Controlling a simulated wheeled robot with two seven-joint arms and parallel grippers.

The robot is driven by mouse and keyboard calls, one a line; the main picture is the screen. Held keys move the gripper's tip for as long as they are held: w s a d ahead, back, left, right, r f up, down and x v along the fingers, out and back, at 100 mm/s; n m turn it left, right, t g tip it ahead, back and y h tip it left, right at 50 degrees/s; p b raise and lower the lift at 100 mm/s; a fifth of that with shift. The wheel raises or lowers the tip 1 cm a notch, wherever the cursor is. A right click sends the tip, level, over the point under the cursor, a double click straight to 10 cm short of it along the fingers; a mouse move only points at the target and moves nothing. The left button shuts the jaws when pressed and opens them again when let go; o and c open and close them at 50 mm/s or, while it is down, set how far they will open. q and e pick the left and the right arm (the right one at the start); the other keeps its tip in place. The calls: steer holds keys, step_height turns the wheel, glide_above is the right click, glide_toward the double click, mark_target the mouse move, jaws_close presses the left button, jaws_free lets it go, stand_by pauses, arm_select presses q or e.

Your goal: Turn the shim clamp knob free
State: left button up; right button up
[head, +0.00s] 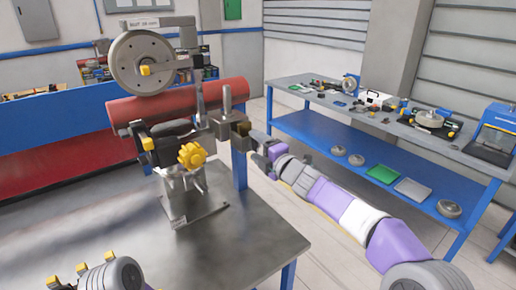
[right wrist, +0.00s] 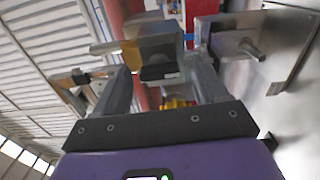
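A yellow lobed knob (head: 192,155) sits on the front of a metal fixture (head: 184,190) that stands on the grey bench. A smaller yellow knob (head: 147,143) is to its left. No label shows which is the shim clamp knob. My right gripper (head: 262,148) is right of the fixture, close to a dark block (head: 240,132) on its side. In the right wrist view its two fingers (right wrist: 160,82) are spread apart, with a block (right wrist: 157,55) beyond and between their tips. Something yellow (right wrist: 175,102) shows low between the fingers.
A red cylinder (head: 178,101) lies behind the fixture, with a grey wheel (head: 142,62) above it. The bench front (head: 220,240) is clear. A blue-framed table (head: 330,117) stands at right.

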steer(key=b+v, duration=0.1)
steer(key=v, duration=0.6)
steer(key=shift+s, duration=0.25)
steer(key=shift+d, duration=0.15)
